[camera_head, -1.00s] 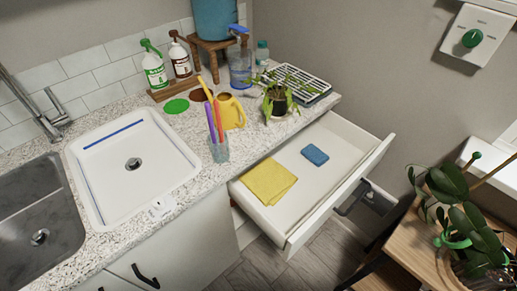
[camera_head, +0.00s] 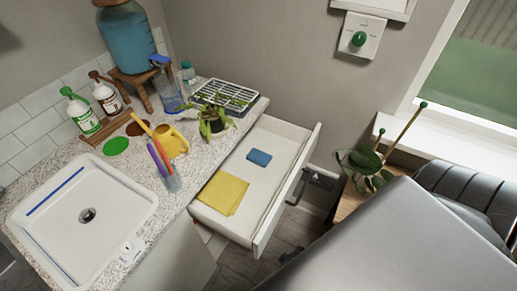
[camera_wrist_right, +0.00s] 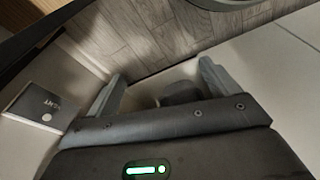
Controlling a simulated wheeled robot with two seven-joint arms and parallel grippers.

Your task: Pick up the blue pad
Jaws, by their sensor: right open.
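The blue pad (camera_head: 259,158) lies flat in the open white drawer (camera_head: 238,220), towards its back. A folded yellow cloth (camera_head: 222,193) lies in the same drawer, nearer the front left, apart from the pad. My right gripper shows in the right wrist view (camera_wrist_right: 163,84) with its two fingers spread and nothing between them. The pad does not show in that view. In the head view my right arm fills the lower right, and its fingertips cannot be made out. My left gripper is not in view.
The drawer's front panel and dark handle (camera_head: 299,187) stand out beside the counter. A wooden plant table (camera_head: 350,201) stands at right.

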